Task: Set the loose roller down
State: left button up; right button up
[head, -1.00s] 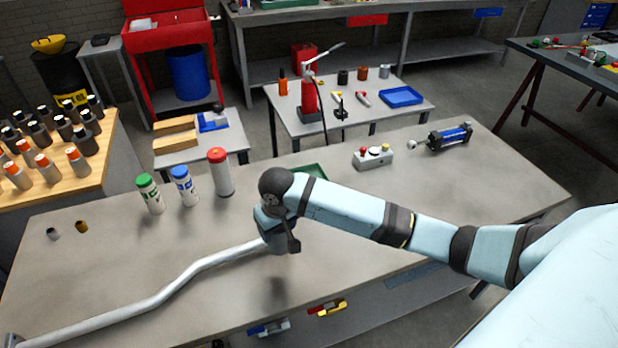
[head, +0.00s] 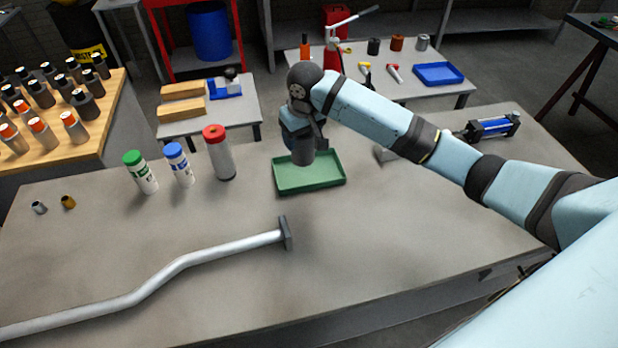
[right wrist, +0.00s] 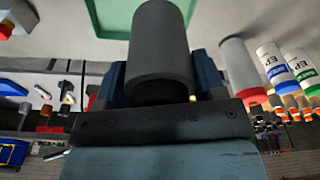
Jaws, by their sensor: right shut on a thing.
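The loose roller (head: 303,155) is a dark grey cylinder. My right gripper (head: 302,137) is shut on it, pointing down over the green tray (head: 310,185). In the head view the roller's lower end overlaps the back part of the tray; I cannot tell whether it touches the tray floor. In the right wrist view the roller (right wrist: 160,50) sits between the dark blue fingers (right wrist: 160,88), with the tray's green rim (right wrist: 97,18) beyond it. The tray's visible floor is empty. My left gripper is not in view.
A bent pipe (head: 200,258) with an end plate lies across the bench front. Green-topped (head: 142,172), blue-topped (head: 178,165) and red-topped (head: 218,153) containers stand left of the tray. Two small bushings (head: 68,202) lie far left. The bench right of the tray is mostly clear.

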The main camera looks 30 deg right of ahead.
jog(key=w+d+r+b, duration=0.3)
jog(key=w+d+r, duration=0.15)
jog(key=r, duration=0.25)
send_over(308, 172)
notch_tip(308, 172, down, 14)
jog(key=shift+n, duration=0.4)
jog(key=shift+f, duration=2.6)
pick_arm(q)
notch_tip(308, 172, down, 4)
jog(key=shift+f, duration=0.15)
pick_arm(e)
jog(key=o, duration=1.3)
jog(key=shift+f, duration=0.1)
jog(key=shift+c, duration=0.2)
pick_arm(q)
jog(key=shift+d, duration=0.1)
pick_arm(e)
notch_tip(308, 172, up, 12)
jog(key=s, duration=0.1)
jog(key=shift+s, duration=0.4)
